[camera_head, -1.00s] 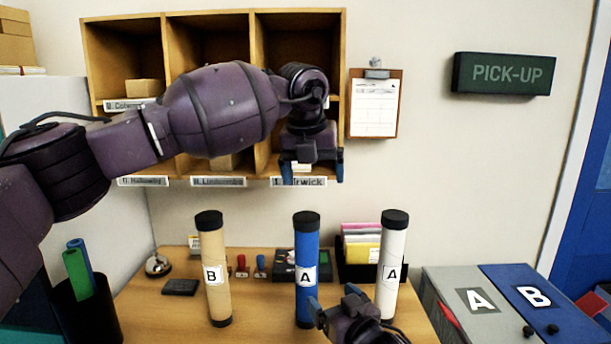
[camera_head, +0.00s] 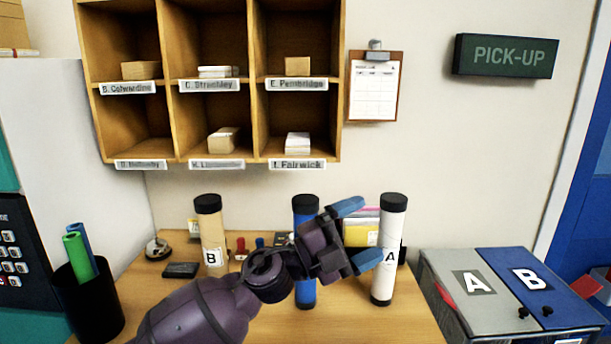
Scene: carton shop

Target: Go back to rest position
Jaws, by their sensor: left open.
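My left gripper (camera_head: 357,233) is open and empty, with its blue fingertips apart and pointing right. My left arm crosses the view from the bottom and hides much of the blue tube (camera_head: 305,210). The tan tube (camera_head: 211,232) marked B stands upright to the left, its lower part behind my arm. I cannot tell whether the fingers touch the white tube. My right gripper does not show.
Wooden pigeonholes (camera_head: 165,80) with labels and small boxes hang on the wall. Bins with a grey A lid (camera_head: 455,283) and a blue B lid (camera_head: 550,300) stand at right. A black holder (camera_head: 90,305) with rolled tubes stands at left on the desk (camera_head: 370,325).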

